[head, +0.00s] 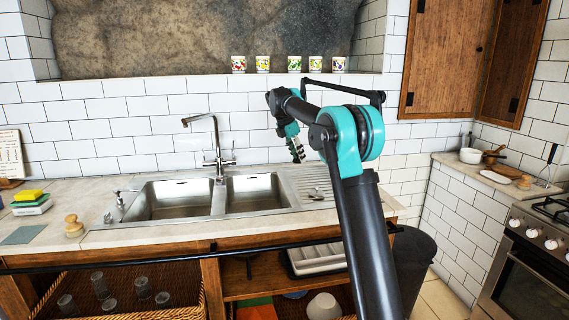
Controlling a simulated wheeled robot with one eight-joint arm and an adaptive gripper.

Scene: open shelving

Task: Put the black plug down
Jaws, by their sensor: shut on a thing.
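My gripper (298,153) hangs in front of the white tiled wall, above the right part of the sink counter, with its fingers pointing down. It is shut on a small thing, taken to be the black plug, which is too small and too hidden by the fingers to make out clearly. Below it is the steel sink (172,216) with two basins and a ribbed drainboard on the right. My gripper is apart from the counter surface.
A small item (314,193) lies on the drainboard. The tap (216,150) stands behind the basins, left of my gripper. Several patterned cups (262,64) line the ledge above. A yellow sponge (28,195) and a wooden brush (73,226) are at the left.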

